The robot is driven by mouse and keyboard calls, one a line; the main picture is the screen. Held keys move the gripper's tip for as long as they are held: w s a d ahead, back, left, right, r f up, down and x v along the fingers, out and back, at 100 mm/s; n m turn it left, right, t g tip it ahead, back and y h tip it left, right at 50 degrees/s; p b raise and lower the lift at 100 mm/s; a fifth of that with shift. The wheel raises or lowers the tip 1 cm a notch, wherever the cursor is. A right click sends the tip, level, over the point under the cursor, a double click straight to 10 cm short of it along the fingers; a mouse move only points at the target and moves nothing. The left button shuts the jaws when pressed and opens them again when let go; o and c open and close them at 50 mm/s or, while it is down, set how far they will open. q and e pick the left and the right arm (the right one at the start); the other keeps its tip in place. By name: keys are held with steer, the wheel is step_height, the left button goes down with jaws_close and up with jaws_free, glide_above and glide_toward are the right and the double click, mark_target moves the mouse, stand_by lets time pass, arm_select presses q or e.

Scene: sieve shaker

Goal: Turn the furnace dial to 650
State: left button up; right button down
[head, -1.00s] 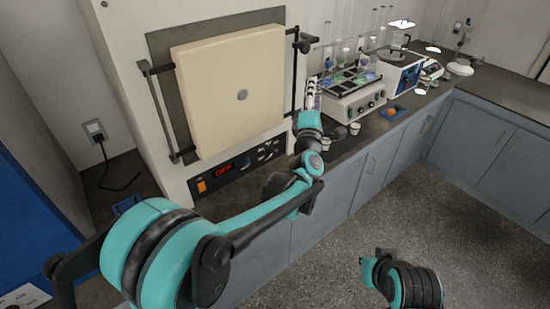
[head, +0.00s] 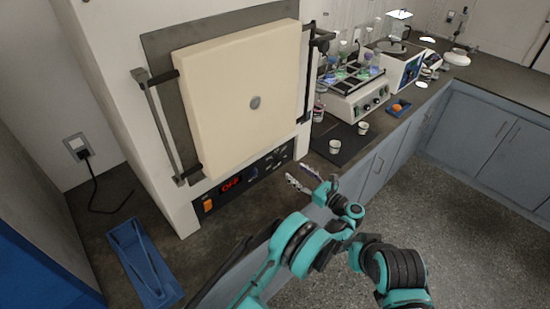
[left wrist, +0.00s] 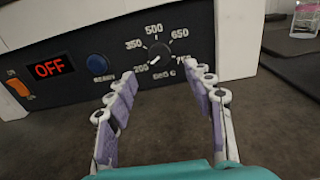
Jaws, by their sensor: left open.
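The furnace dial (left wrist: 158,56) is a dark knob on the black control panel, ringed by white marks including 200, 350, 500 and 650. Its white pointer mark appears to sit at the lower left, toward 200. In the head view the panel (head: 221,202) runs below the cream furnace door (head: 240,95). My left gripper (head: 299,176) is open and empty in front of the panel's right end. In the left wrist view its purple-padded fingers (left wrist: 160,73) are spread either side of the dial, apparently short of it. My right gripper is not in view.
The panel also has a red OFF display (left wrist: 49,67), an orange switch (left wrist: 18,88) and a blue button (left wrist: 98,64). Small cups (head: 334,146) stand on a dark mat to the right. A blue tray (head: 143,262) lies at the lower left.

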mark_target(281, 161)
arm_select(q)
steer(key=shift+w+a, duration=0.25)
steer(key=shift+a, duration=0.1)
steer(key=b+x, duration=0.1)
steer(key=x, duration=0.5)
steer(key=shift+w+a+b, duration=0.25)
steer(key=shift+w+b, duration=0.05)
steer(key=shift+b, duration=0.1)
steer(key=c, duration=1.2)
